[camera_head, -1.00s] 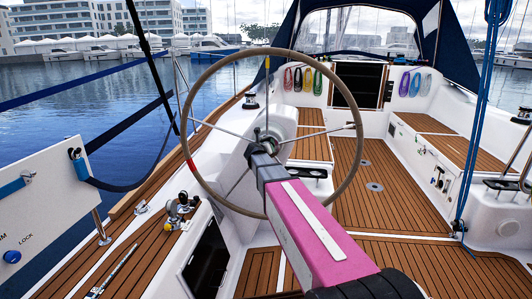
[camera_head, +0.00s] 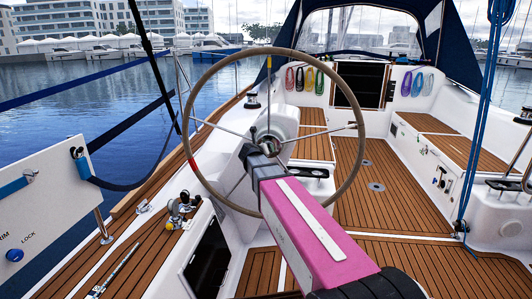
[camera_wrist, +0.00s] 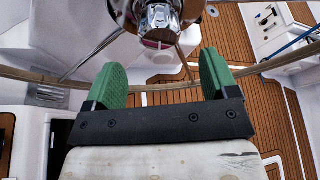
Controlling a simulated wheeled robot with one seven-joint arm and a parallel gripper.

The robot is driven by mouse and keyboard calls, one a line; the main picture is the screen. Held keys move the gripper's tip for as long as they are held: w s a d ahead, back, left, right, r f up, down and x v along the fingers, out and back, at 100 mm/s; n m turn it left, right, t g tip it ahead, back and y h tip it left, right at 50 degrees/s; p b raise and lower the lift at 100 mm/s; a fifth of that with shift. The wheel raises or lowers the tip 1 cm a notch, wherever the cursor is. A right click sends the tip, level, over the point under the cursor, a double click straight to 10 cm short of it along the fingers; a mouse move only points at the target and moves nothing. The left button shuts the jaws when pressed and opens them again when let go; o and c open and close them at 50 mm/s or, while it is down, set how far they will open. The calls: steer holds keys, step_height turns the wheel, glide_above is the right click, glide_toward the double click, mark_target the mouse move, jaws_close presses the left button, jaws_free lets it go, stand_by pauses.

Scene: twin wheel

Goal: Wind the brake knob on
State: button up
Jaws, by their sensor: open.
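The steering wheel (camera_head: 352,180) stands upright in front of me, with a tan rim, thin metal spokes and a red mark at the left. In the wrist view, a chrome fluted brake knob (camera_wrist: 158,18) sits at the wheel hub, cut off by the top edge. My gripper (camera_wrist: 162,78) is open, its two green fingers wide apart and empty. The knob lies ahead of the fingertips, apart from them. The wheel rim (camera_wrist: 160,86) crosses the picture between the fingers; contact cannot be told. In the head view, my arm largely hides the gripper (camera_head: 264,150) and the knob.
The white pedestal (camera_head: 255,120) stands behind the wheel. A white panel marked LOCK (camera_head: 45,205) is at the left. A blue rope (camera_head: 474,120) hangs at the right. Side benches and winches flank the teak cockpit floor (camera_head: 375,215), whose middle is clear.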

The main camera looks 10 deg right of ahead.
steer(key=shift+v, duration=1.8)
